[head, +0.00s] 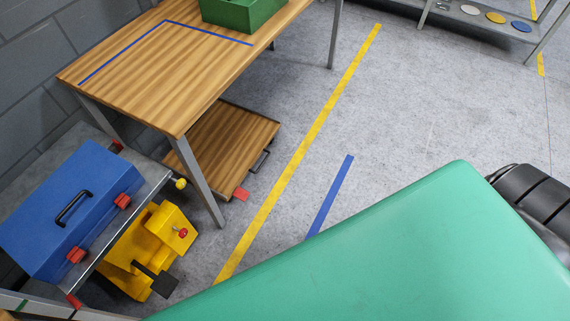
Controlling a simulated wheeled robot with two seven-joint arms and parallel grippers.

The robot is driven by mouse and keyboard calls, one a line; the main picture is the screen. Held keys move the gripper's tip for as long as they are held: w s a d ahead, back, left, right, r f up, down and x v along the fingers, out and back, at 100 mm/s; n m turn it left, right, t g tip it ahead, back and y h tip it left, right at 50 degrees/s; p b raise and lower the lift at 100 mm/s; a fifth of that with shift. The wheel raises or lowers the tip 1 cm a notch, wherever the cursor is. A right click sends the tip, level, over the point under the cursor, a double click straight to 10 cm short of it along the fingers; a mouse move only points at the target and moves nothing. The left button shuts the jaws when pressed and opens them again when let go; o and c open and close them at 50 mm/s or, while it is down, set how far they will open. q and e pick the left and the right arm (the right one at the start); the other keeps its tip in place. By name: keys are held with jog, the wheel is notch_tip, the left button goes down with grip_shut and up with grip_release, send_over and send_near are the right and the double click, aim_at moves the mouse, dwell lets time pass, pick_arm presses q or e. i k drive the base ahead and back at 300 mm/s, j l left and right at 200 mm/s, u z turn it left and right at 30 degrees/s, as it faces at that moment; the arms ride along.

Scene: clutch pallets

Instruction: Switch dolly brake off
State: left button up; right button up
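A low wooden platform (226,140) sits under the wooden table, close to the floor, and may be the dolly. A red tab (241,194) shows at its near right corner and a black handle (261,161) on its right side. I cannot tell whether the red tab is the brake, or how it is set. The table and its leg hide part of the platform, and no wheels show clearly. Neither of my grippers is in view.
The wooden table (190,75) carries a green box (243,14). A blue toolbox (70,210) lies on a grey metal surface at left, above a yellow machine (150,240). A rack (475,22) stands at top right. Open floor (420,110) lies right of the yellow line.

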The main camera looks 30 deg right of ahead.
aim_at(240, 194)
jog(key=z, duration=0.35)
jog(key=i+l+u, duration=0.35)
jog(key=l, duration=0.75)
jog(key=i+l+u, duration=0.1)
jog(key=l+u, duration=0.2)
jog(key=l, duration=0.85)
jog(key=l+u, duration=0.35)
jog(key=l, duration=0.85)
